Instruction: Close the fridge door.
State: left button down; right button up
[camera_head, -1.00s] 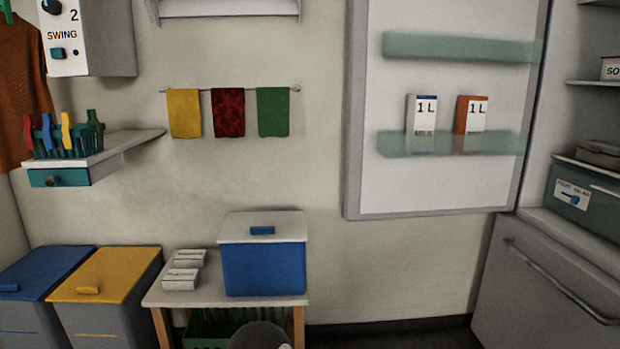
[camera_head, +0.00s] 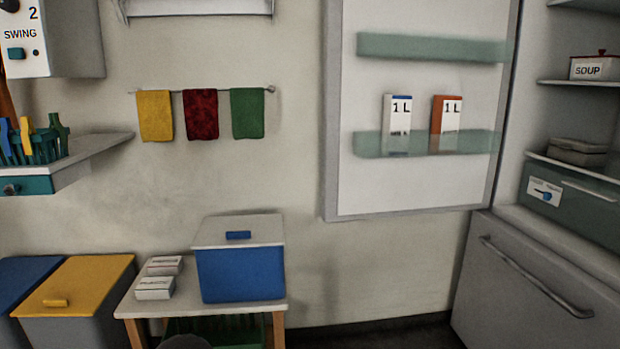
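The fridge door (camera_head: 405,185) stands wide open, its inner side facing me, hinged at its right edge to the fridge. It has two greenish shelves, and the lower one (camera_head: 370,146) holds a blue-topped 1 L carton (camera_head: 396,115) and an orange-sided 1 L carton (camera_head: 446,115). The fridge (camera_head: 510,110) is open at the right, with a soup box (camera_head: 595,67), a grey container (camera_head: 577,150) and a greenish drawer (camera_head: 590,208) inside. Below is a closed lower compartment with a bar handle (camera_head: 535,275). Neither of my grippers is in view.
A small table (camera_head: 265,309) with a blue cooler box (camera_head: 240,272) and small boxes (camera_head: 155,288) stands left of the door. Yellow (camera_head: 75,285) and blue bins are at the lower left. A wall shelf (camera_head: 95,150) juts out at the left. The floor below the door looks clear.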

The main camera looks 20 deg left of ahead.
aim_at(424, 49)
jog(key=i, duration=0.95)
jog(key=z, duration=0.05)
